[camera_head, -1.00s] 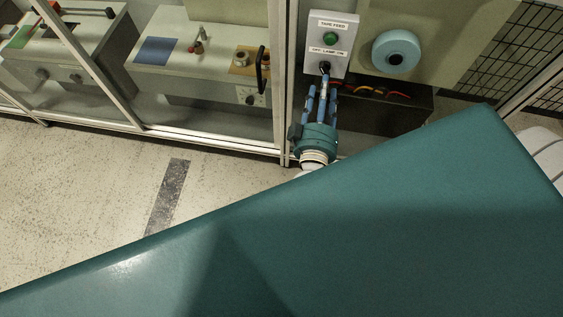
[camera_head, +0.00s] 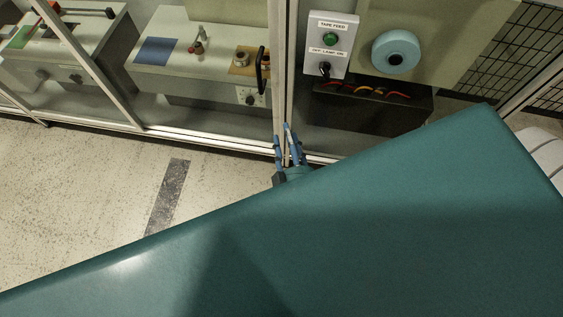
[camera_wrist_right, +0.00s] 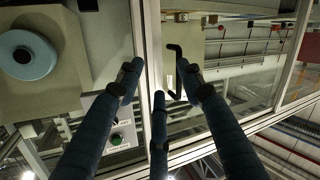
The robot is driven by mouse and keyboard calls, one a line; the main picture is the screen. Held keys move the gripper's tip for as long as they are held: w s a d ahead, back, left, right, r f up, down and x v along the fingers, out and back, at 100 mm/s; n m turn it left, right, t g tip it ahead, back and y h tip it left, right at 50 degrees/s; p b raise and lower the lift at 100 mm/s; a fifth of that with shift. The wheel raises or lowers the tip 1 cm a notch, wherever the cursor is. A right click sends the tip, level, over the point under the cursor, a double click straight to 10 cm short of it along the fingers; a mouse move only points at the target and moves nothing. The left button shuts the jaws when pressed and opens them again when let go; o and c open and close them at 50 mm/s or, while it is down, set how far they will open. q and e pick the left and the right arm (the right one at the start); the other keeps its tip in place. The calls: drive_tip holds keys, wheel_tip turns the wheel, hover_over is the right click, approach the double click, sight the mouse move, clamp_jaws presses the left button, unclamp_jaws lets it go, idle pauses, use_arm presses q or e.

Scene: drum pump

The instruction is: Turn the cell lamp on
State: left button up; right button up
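The grey control box (camera_head: 333,57) has a green button under a "TAPE FEED" label. Below it, a black lamp switch (camera_head: 325,69) sits under the "OFF LAMP ON" label; which way it points is too small to tell. My right gripper (camera_head: 284,134) is below and left of the box, in front of the frame post, apart from the switch. In the right wrist view its blue fingers (camera_wrist_right: 160,85) are spread with nothing between them. The green button (camera_wrist_right: 116,139) shows there beside the left finger; the switch is unclear. My left gripper is not in view.
An upright frame post (camera_head: 280,80) stands just left of the box. A light blue reel (camera_head: 396,52) is at its right, and a dark bin (camera_head: 365,110) with red and yellow pieces is below. A bench (camera_head: 190,75) with a black handle is behind the frame at left.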

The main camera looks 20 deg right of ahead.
drive_tip(key=s+a+f+g+y, duration=0.2)
drive_tip(key=s+f, duration=0.2)
drive_tip(key=f, duration=0.5)
drive_tip(key=s+a+f+n+g+y, duration=0.1)
drive_tip(key=s+a+f+g+y, duration=0.1)
drive_tip(key=f, duration=0.7)
drive_tip(key=shift+s+a+g+y, duration=0.3)
drive_tip(key=shift+s+a, duration=0.15)
drive_tip(key=shift+s, duration=0.4)
